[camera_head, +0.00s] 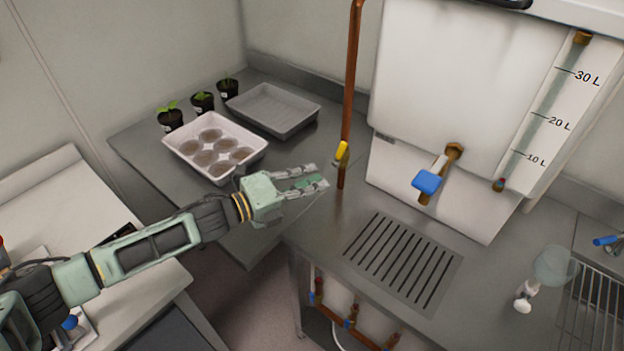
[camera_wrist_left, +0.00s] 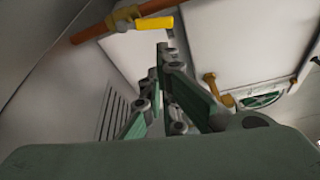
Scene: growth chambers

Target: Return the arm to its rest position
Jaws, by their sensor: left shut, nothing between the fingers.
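My left arm reaches in from the left in the head view. Its gripper (camera_head: 318,180) is shut and empty, above the metal counter just left of the copper pipe (camera_head: 352,80). The pipe carries a yellow valve handle (camera_head: 341,153), close to the fingertips but with no visible contact. In the left wrist view the fingers (camera_wrist_left: 160,75) are close together, with the yellow handle (camera_wrist_left: 155,25) beyond them. My right gripper is not in view.
A white tank (camera_head: 460,70) with a blue-handled tap (camera_head: 428,181) stands at the back. A white tray of pots (camera_head: 250,147), a grey tray (camera_head: 272,110) and several seedling pots (camera_head: 202,102) sit on the left counter. A drain grate (camera_head: 403,262) lies in front of the tank.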

